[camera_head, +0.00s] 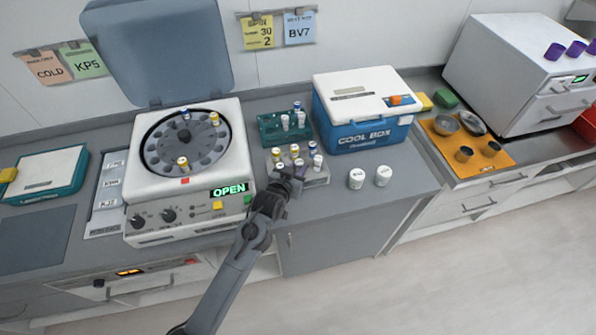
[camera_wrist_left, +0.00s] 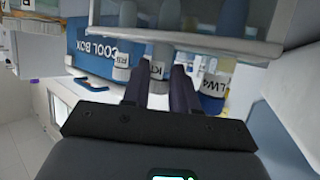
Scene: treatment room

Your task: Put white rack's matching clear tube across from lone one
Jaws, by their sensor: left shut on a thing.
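The open centrifuge (camera_head: 237,165) shows its rotor (camera_head: 160,143) with three tubes in it: one at the back (camera_head: 186,115), one at the back right (camera_head: 214,119) and one at the front (camera_head: 182,162). In the left wrist view my left gripper (camera_wrist_left: 160,78) is shut on a labelled tube (camera_wrist_left: 157,70), beside a tube marked LW4 (camera_wrist_left: 214,84). Whether the held tube is clear of the rack is hard to tell. My right gripper is out of view.
A teal rack (camera_head: 268,128) with several tubes stands behind the white rack. The blue cool box (camera_head: 365,135) is at its right. Two white jars (camera_head: 356,179) stand on the counter in front of the box. The centrifuge lid (camera_head: 160,50) is raised.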

